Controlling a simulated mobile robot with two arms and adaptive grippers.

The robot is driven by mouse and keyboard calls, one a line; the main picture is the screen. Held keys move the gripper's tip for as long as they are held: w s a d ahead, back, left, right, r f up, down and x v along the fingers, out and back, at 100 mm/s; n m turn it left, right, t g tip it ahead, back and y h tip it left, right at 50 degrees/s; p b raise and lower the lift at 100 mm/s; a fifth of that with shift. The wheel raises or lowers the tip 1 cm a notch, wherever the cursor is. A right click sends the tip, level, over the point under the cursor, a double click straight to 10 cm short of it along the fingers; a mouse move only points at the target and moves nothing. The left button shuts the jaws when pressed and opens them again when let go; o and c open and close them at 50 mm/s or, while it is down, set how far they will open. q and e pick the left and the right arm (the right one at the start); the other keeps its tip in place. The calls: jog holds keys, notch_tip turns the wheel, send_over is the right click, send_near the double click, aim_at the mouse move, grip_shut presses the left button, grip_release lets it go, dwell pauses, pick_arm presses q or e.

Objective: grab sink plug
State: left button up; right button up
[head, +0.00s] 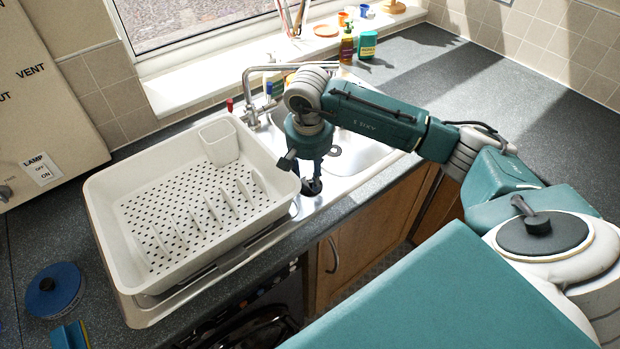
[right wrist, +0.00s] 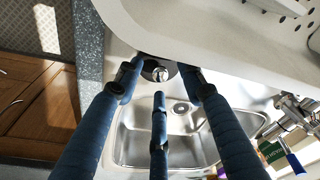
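The sink plug (right wrist: 157,72), a dark disc with a shiny metal knob, lies on the steel sink edge beside the white dish rack in the right wrist view. My right gripper (right wrist: 160,86) points down over it, its three dark blue fingers spread apart. The plug sits just beyond and between the fingertips, with nothing visibly gripped. In the head view the right gripper (head: 312,180) hangs over the strip between rack and basin, and I cannot separate the plug from the dark fingertips there. My left gripper is not in view.
The white dish rack (head: 105,205) stands close on the left of the gripper. The steel basin (head: 362,160) with its drain (right wrist: 181,108) is on the right. The tap (head: 262,100) rises behind. Bottles stand at the back; the right-hand counter (head: 480,95) is clear.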

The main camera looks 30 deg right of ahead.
jog(key=shift+w+d+f, duration=0.1)
jog(key=shift+f, duration=0.65)
grip_shut()
